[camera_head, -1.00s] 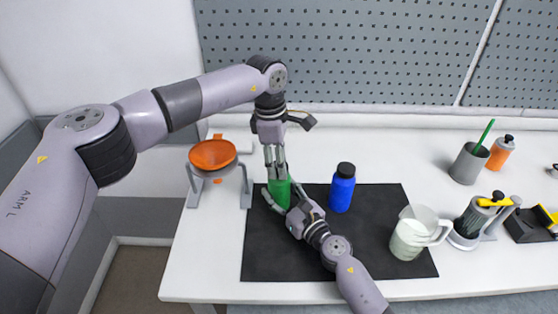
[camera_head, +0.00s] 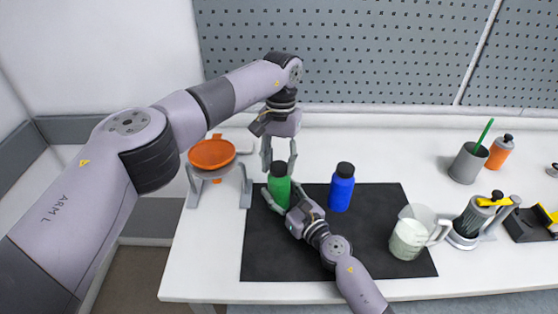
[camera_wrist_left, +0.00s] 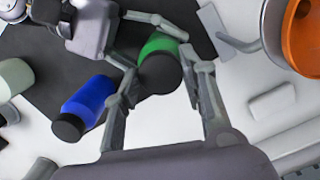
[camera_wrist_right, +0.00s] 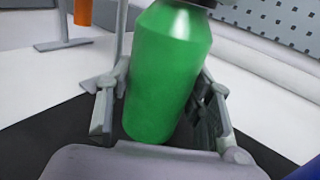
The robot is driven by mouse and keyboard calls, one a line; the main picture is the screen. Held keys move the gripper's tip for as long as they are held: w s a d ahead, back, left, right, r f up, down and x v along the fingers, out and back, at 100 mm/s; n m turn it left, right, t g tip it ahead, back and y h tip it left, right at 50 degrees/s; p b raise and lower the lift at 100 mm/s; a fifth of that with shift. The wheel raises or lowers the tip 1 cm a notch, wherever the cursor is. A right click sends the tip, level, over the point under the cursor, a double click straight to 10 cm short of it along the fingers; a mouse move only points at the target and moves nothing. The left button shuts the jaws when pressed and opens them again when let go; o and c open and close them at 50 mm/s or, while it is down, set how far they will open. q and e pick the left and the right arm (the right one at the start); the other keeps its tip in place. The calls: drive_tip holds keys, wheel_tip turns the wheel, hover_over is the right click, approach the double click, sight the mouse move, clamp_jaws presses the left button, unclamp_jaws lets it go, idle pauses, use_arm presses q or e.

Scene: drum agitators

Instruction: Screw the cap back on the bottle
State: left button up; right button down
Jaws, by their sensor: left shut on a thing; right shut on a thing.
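The green bottle (camera_head: 279,191) stands upright near the left end of the black mat, and also fills the middle of the right wrist view (camera_wrist_right: 167,75). Its black cap (camera_wrist_left: 160,74) sits on top of it in the left wrist view; how far it is threaded cannot be told. My left gripper (camera_head: 280,160) comes from above with one finger on each side of the cap, shut on it. My right gripper (camera_wrist_right: 163,105) is low at the bottle's front, its fingers shut on both sides of the bottle's body. Part of the bottle is hidden by the fingers.
A blue bottle (camera_head: 342,190) with a black cap stands close to the right on the mat (camera_head: 300,265). An orange bowl (camera_head: 212,153) on a stand is at the left. A jug (camera_head: 408,240) and a grey cup (camera_head: 467,163) are at the right.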

use_arm(q)
drive_tip(key=o, duration=0.7)
drive_tip(key=shift+r, duration=2.3)
drive_tip(key=shift+c, duration=0.3)
